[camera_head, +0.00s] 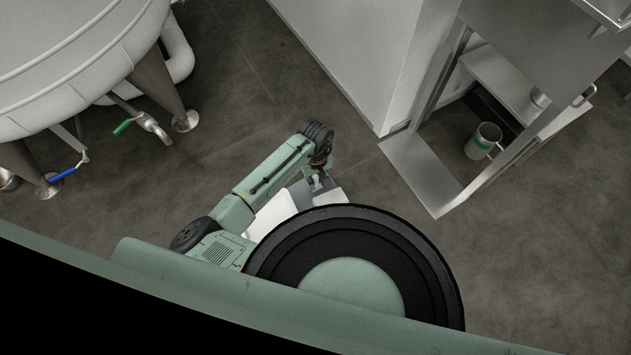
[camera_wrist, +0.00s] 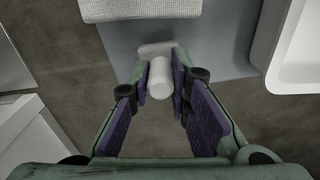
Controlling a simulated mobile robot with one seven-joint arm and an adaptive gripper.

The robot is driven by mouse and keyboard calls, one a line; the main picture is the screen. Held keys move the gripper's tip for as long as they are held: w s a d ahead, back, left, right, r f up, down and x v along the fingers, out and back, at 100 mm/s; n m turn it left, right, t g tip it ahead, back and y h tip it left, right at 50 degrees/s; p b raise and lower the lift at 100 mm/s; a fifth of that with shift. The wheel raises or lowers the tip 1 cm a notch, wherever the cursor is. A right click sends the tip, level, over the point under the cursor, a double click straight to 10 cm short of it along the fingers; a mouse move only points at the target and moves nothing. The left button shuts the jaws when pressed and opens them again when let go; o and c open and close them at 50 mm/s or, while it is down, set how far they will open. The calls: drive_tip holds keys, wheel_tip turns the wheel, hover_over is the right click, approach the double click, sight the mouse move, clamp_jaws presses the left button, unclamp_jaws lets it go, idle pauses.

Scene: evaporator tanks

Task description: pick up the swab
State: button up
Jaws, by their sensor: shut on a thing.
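The swab (camera_wrist: 160,80) is a white, rounded stick in the wrist view, with a wider pale part at its far end. My gripper (camera_wrist: 163,76) has its purple-padded fingers on both sides of the stick and is shut on it. The stick points toward the camera, between the fingertips. In the head view my gripper (camera_head: 318,184) is low, beside my base. The swab is too small and too covered to make out clearly there.
In the wrist view a white textured block (camera_wrist: 140,9) lies ahead on a grey surface (camera_wrist: 205,42), and a white tray (camera_wrist: 268,45) is at right. The head view shows a tank (camera_head: 75,55) at left, a metal-framed opening with a mug (camera_head: 483,141) at right, and clear floor between.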

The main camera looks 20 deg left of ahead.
clamp_jaws()
wheel_tip(320, 180, up, 10)
drive_tip(key=shift+p, duration=0.75)
drive_tip(key=shift+o, duration=0.4)
unclamp_jaws()
clamp_jaws()
